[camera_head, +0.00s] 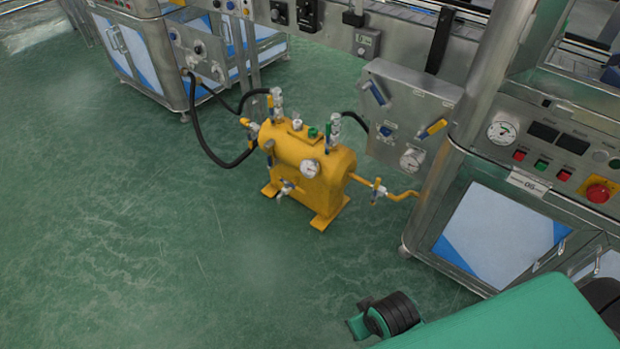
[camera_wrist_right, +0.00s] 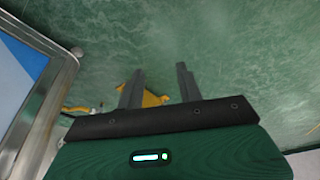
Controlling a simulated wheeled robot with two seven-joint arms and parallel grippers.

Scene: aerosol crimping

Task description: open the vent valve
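My right gripper (camera_wrist_right: 160,69) is open and empty in the wrist view. A yellow piece (camera_wrist_right: 152,99), probably the tank, shows beyond its fingers, apart from them. My left gripper is out of view.
A grey panel (camera_head: 405,105) with blue and yellow handles and a gauge stands behind the tank. A machine cabinet (camera_head: 500,235) with buttons is at right. Black hoses (camera_head: 205,145) loop left of the tank. The green floor (camera_head: 120,240) at left and front is clear.

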